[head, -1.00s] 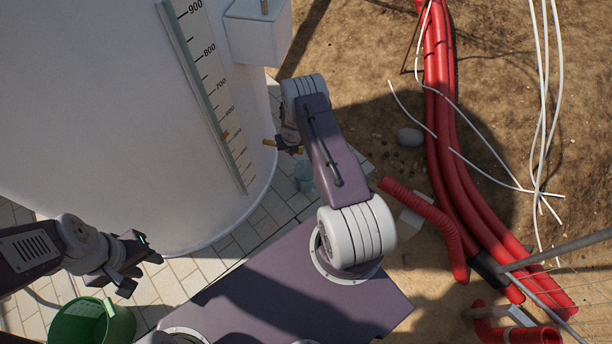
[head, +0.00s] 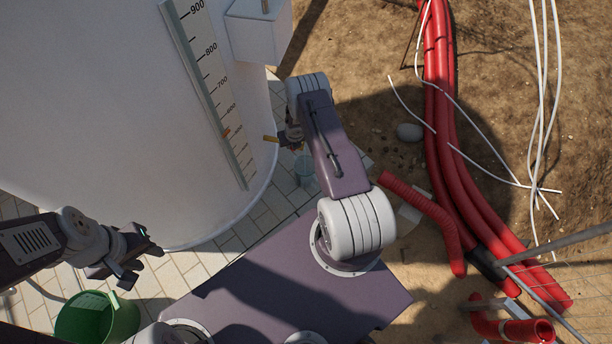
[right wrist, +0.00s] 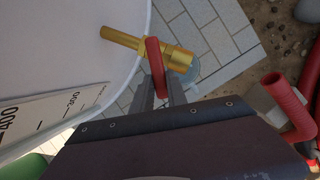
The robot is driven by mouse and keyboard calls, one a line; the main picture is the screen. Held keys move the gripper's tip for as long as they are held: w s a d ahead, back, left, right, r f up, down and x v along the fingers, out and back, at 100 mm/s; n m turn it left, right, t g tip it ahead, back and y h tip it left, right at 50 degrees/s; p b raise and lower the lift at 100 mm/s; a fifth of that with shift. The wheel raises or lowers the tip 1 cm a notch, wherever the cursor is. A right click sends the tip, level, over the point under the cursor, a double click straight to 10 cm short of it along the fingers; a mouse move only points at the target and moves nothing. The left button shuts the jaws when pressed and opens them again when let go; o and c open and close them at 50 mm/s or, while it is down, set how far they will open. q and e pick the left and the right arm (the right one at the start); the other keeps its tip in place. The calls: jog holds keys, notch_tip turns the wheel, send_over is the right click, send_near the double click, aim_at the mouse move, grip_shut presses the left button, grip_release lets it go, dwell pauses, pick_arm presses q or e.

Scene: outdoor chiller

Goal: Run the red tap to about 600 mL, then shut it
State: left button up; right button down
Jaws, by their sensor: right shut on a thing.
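A brass tap with a red lever (right wrist: 154,58) comes out of the white tank's side in the right wrist view. The brass spout also shows in the head view (head: 270,139). My right gripper (right wrist: 161,92) has its fingers on either side of the lever and is shut on it. In the head view the right gripper (head: 292,139) is partly hidden by my arm. A pale, see-through container (head: 303,171) stands on the paving below the tap; the tap covers part of it in the wrist view. Its water level cannot be read. My left gripper (head: 142,262) is open and empty.
The white tank (head: 90,110) carries a scale (head: 207,90) with an orange marker (head: 226,133). A green bucket (head: 122,318) stands at lower left. A grey-white box (head: 255,35) is on the tank. Red pipes (head: 440,120) and white cables lie on the dirt at right.

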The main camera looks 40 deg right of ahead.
jog(key=shift+d+n, duration=0.35)
jog(key=shift+n, duration=0.25)
dwell(7.4)
